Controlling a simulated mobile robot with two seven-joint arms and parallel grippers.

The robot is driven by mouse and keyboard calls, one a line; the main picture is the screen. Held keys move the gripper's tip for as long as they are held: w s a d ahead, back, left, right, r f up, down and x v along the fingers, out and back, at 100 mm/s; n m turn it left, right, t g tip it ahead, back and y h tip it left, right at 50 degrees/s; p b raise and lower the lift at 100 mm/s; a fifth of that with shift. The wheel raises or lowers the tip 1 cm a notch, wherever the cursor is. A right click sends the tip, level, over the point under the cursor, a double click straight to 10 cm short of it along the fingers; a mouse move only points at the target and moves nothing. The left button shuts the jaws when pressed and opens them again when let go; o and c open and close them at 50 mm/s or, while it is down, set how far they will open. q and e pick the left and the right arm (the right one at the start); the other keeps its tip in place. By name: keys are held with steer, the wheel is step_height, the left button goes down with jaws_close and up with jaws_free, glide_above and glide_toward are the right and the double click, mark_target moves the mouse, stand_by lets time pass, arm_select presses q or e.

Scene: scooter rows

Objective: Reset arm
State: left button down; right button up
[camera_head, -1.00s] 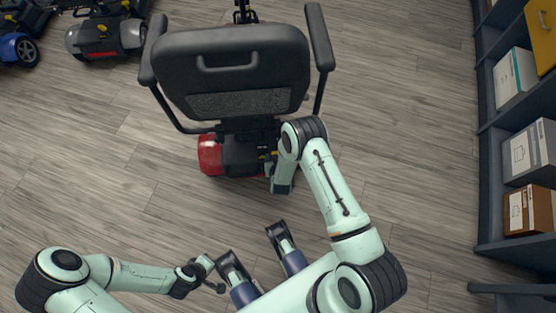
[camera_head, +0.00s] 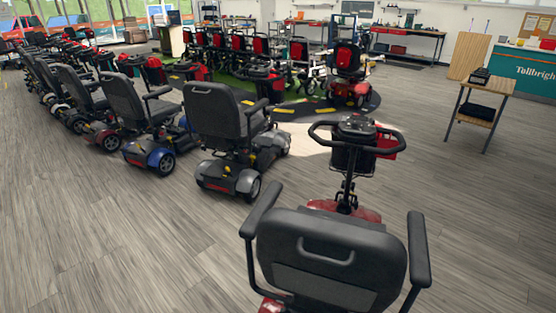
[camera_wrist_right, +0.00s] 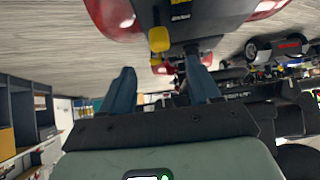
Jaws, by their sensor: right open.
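My right gripper (camera_wrist_right: 160,80) shows in the right wrist view with its two dark blue fingers apart. The red scooter's rear body (camera_wrist_right: 115,15) lies just beyond the fingertips, and its yellow knob (camera_wrist_right: 159,40) appears between and past them. I see no object held, and I cannot tell if a finger touches the scooter. In the head view the red scooter (camera_head: 332,260) stands close in front, its black seat back towards me and its handlebar beyond. Neither arm shows in the head view, and my left gripper is out of sight.
A grey scooter (camera_head: 225,135) and a row of others stand to the left. A small wooden table (camera_head: 484,95) and a teal counter (camera_head: 525,70) are at the right. Open wood floor (camera_head: 480,210) lies right of the red scooter. Shelving (camera_wrist_right: 20,110) shows in the wrist view.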

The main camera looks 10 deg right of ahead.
steer(key=s+a+r+g+y, duration=0.1)
steer(key=s+a+g+y, duration=0.25)
steer(key=s, duration=0.75)
steer(key=s+a+r+g+y, duration=0.25)
steer(key=s+a+g, duration=0.2)
steer(key=s, duration=0.55)
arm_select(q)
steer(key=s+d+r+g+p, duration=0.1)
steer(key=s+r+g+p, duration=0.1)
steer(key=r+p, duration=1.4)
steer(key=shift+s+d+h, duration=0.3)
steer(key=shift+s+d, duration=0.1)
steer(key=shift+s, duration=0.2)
arm_select(e)
steer(key=s+a+r, duration=0.1)
steer(key=s+r, duration=0.1)
steer(key=r, duration=0.5)
steer(key=s+a+r+n+g+y, duration=0.1)
steer(key=s+r, duration=0.1)
steer(key=r, duration=0.6)
steer(key=shift+a+r+g, duration=0.15)
steer(key=shift+a+g, duration=0.15)
steer(key=shift+a, duration=0.05)
